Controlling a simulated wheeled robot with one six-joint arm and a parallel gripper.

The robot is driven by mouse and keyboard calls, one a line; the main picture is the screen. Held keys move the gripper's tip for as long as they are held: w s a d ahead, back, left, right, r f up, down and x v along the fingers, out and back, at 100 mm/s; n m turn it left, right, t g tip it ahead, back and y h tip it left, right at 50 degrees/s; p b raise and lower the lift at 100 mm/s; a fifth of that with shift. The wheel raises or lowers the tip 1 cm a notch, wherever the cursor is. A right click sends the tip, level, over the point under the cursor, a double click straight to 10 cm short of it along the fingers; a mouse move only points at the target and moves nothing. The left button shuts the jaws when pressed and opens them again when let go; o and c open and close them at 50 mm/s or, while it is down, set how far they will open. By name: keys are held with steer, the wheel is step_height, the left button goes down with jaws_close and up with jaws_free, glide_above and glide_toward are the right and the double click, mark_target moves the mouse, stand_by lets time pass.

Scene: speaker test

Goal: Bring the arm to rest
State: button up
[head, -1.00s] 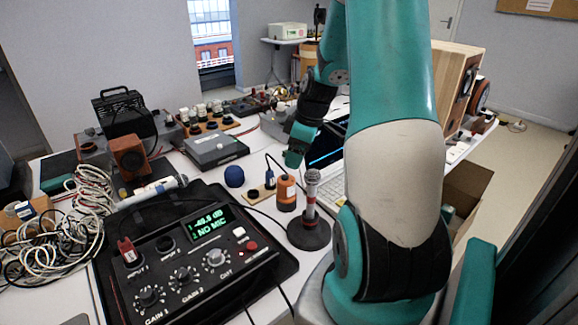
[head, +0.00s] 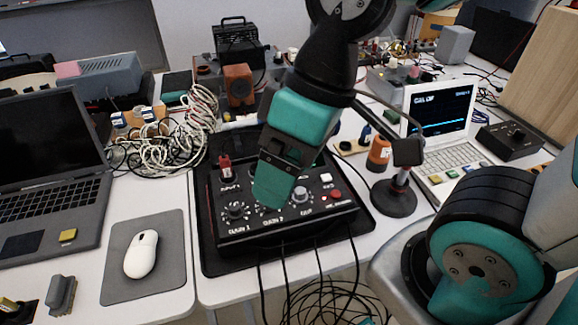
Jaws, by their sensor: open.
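My gripper (head: 272,185) hangs at the end of my teal and black arm, pointing down over the black audio mixer (head: 225,222). It hides the mixer's display and part of its knobs. Its fingers are seen from behind, and I see nothing held in it. I cannot tell how high it is above the panel. Part of my arm also shows large at the lower right.
A stand with a round black base (head: 394,198) and an orange cylinder (head: 379,153) are right of the mixer. A laptop (head: 48,170), mouse (head: 141,254) and tangled cables (head: 165,140) lie left. Black cables hang off the table front.

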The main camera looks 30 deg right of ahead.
steer(key=shift+s+a, duration=0.15)
steer(key=shift+s, duration=0.15)
steer(key=shift+r, duration=0.1)
step_height(320, 180, up, 4)
steer(key=p, duration=0.3)
steer(key=shift+f+p, duration=0.25)
steer(key=shift+p, duration=0.05)
